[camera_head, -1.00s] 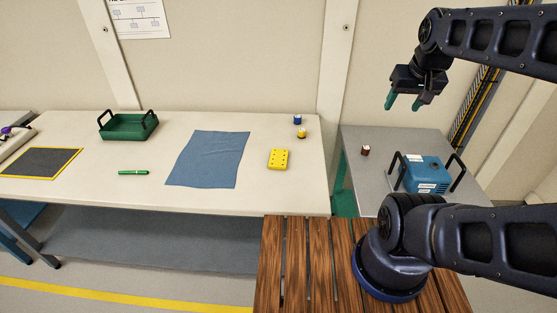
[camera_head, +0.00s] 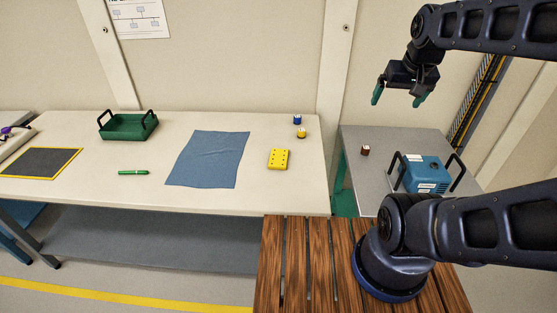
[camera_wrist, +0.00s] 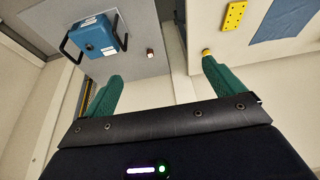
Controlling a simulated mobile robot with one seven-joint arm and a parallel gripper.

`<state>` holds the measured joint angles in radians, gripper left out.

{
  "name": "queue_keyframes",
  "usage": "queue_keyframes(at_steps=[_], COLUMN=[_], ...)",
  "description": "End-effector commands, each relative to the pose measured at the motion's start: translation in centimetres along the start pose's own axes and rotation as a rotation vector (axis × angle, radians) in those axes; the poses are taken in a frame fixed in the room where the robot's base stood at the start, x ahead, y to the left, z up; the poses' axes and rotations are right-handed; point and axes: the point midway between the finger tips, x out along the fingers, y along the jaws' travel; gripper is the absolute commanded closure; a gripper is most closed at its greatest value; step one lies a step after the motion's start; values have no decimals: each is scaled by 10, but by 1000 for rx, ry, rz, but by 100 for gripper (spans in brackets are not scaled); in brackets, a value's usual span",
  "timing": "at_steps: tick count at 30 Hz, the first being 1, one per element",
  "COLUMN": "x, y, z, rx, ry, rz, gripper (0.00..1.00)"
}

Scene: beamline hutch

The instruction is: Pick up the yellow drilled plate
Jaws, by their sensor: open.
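The yellow drilled plate (camera_head: 278,160) lies flat on the white table, right of the blue cloth, with dark holes in its top. It also shows in the wrist view (camera_wrist: 233,16), near the top right. My gripper (camera_head: 398,99) is in the air above and to the right of the plate, well apart from it. Its green fingers stand wide apart with nothing between them, as the wrist view also shows (camera_wrist: 160,82).
A yellow-topped piece (camera_head: 301,133) and a blue one (camera_head: 297,119) stand behind the plate. The blue cloth (camera_head: 208,160), a green pen (camera_head: 133,172) and a green tray (camera_head: 128,128) lie further left. A blue box (camera_head: 425,175) and a small brown piece (camera_head: 365,151) stand on the grey table (camera_head: 385,140).

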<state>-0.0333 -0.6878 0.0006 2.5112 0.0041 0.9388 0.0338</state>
Motion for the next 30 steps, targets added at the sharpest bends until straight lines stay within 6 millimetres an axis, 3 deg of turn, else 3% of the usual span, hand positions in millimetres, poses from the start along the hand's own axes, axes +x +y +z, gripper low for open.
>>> queue_keyframes(at_steps=[15, 30], x=[73, 176], y=[-69, -166], z=[-87, -132], rx=[24, 44], ry=[-130, -250], rz=[-51, -47], gripper=[6, 6])
